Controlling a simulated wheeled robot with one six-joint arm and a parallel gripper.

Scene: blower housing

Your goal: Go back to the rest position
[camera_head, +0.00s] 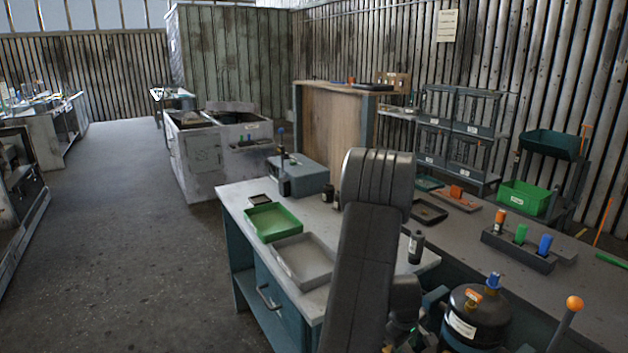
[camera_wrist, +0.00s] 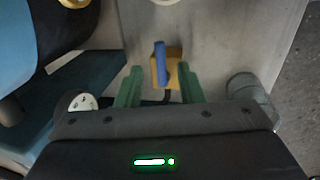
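My gripper (camera_wrist: 159,72) shows in the wrist view with its two green fingers spread apart. A yellow block with a blue handle (camera_wrist: 161,62) shows between and just past the fingertips. The left finger is clear of it; I cannot tell whether the right finger touches it. In the head view my dark arm stands upright over the workbench (camera_head: 440,262) in the foreground. The fingers are hidden there behind my arm. A black round tank (camera_head: 478,318) with blue and orange fittings on top stands to the right of my wrist.
A green tray (camera_head: 272,222) and a grey tray (camera_head: 303,260) lie on the bench left of my arm. A dark bottle (camera_head: 416,247) stands close on its right. A holder with coloured handles (camera_head: 518,250) and an orange-knobbed lever (camera_head: 573,305) are farther right. The floor at left is clear.

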